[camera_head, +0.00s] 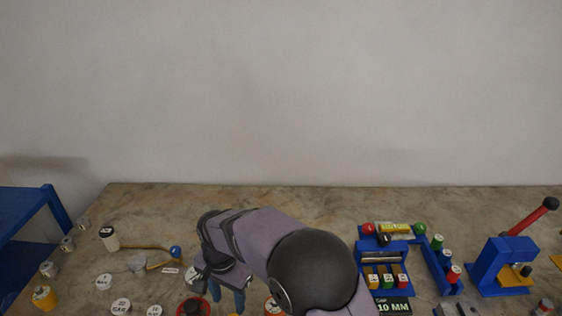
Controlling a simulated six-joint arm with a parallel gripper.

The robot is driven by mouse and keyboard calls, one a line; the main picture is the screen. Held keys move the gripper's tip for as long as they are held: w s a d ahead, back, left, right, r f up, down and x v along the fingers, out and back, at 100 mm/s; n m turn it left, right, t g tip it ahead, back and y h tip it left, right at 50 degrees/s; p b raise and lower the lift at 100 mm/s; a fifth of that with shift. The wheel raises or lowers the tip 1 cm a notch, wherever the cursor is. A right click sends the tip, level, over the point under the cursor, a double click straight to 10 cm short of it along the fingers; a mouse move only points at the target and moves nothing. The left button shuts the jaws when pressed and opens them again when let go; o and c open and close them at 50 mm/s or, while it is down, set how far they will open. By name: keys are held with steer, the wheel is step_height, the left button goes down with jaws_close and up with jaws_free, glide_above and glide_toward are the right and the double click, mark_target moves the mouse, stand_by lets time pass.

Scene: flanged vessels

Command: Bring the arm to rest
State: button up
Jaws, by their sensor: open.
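My arm (260,240) reaches in from the bottom right of centre and bends over the worktop. My gripper (228,293) is at its left end, pointing down, low over the bench, with bluish fingers partly in view. It is open, and I see nothing held between the fingers. A red round item (194,306) lies just left of the fingers and another red-rimmed item (272,306) to their right, partly cut off by the frame or my arm. Whether the fingers touch anything cannot be told.
The stone worktop (300,197) is clear along the wall.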

steer(key=shift+f+n, duration=0.25)
steer(key=shift+n, duration=0.95)
steer(key=s+d+f+n+g+h, duration=0.1)
steer(key=s+d+f+n, duration=0.1)
steer(key=s+d+n, duration=0.3)
steer(key=s+d+f+n+g, duration=0.1)
steer(key=s+d+f+n, duration=0.25)
steer(key=s+d, duration=0.35)
steer(key=s+d+r+m+t, duration=0.1)
steer(key=d+r+m, duration=0.2)
steer(key=d, duration=0.5)
steer(key=s+d+r+m, duration=0.2)
steer(key=d+r, duration=0.3)
steer(key=d, duration=0.4)
steer(key=shift+m+t+y, duration=0.4)
steer(key=shift+m, duration=0.05)
